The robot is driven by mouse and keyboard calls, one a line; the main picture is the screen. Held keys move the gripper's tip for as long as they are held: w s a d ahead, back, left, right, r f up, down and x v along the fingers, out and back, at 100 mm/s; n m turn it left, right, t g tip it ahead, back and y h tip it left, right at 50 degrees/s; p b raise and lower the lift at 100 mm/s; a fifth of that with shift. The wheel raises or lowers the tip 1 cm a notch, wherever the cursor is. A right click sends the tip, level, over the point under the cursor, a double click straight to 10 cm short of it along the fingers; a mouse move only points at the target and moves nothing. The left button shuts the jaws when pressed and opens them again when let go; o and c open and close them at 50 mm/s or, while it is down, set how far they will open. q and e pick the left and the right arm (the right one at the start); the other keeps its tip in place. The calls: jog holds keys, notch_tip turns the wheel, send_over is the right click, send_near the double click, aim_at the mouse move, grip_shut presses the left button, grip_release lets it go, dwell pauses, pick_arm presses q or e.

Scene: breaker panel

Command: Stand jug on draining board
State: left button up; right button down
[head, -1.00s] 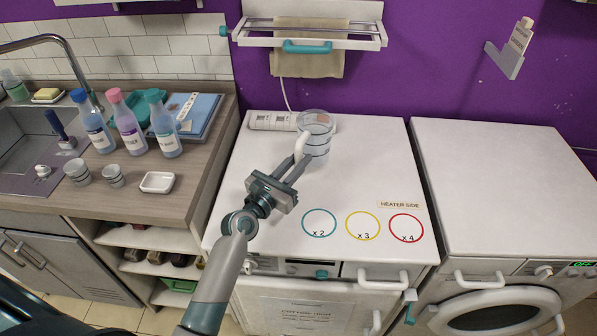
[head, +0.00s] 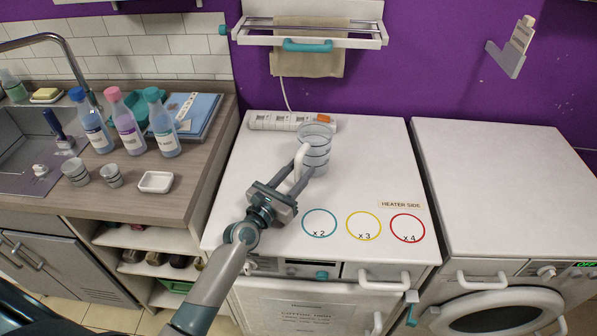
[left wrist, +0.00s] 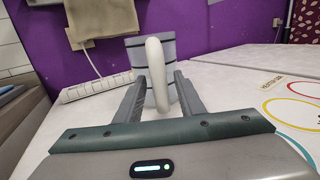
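The jug (head: 317,150) is a clear, banded cylinder with a white handle (head: 302,160). It is upright at the back of the white worktop (head: 350,140). My left gripper (head: 304,172) reaches it from the front left. In the left wrist view the jug (left wrist: 167,52) is ahead, and the two fingers are apart on either side of its handle (left wrist: 157,75), with narrow gaps showing. My right gripper is out of view.
A power strip (head: 280,122) lies behind the jug. A towel rack (head: 310,35) hangs above. The worktop's right part is clear.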

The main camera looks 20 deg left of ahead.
pick_arm(q)
jog(key=shift+r, duration=0.2)
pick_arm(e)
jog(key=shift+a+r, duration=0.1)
